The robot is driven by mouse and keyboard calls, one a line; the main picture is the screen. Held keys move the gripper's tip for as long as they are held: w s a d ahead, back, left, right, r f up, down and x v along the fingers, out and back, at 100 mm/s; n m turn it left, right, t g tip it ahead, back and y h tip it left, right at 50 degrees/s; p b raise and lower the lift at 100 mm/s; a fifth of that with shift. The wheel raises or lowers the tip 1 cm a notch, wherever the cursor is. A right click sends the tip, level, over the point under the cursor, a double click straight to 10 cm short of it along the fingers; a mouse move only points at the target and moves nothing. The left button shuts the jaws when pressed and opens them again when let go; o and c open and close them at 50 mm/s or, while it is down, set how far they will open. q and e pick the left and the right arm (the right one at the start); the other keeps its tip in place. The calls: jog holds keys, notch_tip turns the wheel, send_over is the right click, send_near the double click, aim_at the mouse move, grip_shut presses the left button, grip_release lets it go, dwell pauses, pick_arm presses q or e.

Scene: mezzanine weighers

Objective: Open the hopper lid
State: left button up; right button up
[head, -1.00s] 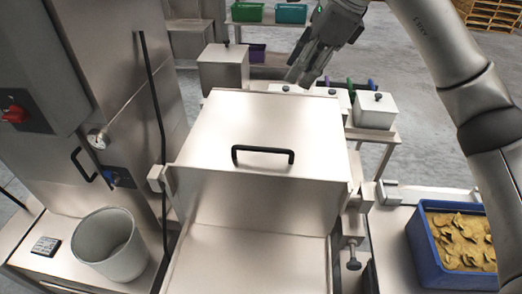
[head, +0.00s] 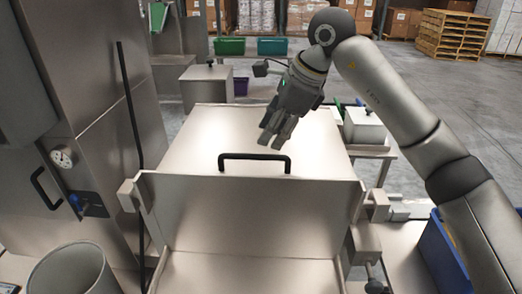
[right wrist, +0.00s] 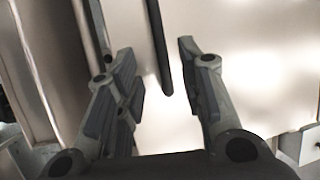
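The hopper lid (head: 205,135) is a flat steel panel that looks closed. Its black bar handle (head: 255,157) is near its front edge. My right gripper (head: 275,138) is over the lid, just behind the right part of the handle, with its fingers pointing down. In the right wrist view, my right gripper (right wrist: 158,58) is open, its two fingers wide apart. The black handle (right wrist: 160,40) shows in the gap between them, with no visible contact. My left gripper is not in view.
A steel front panel (head: 250,215) stands below the lid. A grey bucket (head: 70,275) and a cabinet with a gauge (head: 63,157) are at left. A blue bin (head: 437,250) is at right, partly behind my arm. Small lidded steel boxes (head: 363,127) stand behind.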

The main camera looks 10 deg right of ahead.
aim_at(261, 156)
jog(key=p+x, duration=0.1)
jog(key=x, duration=0.6)
grip_shut()
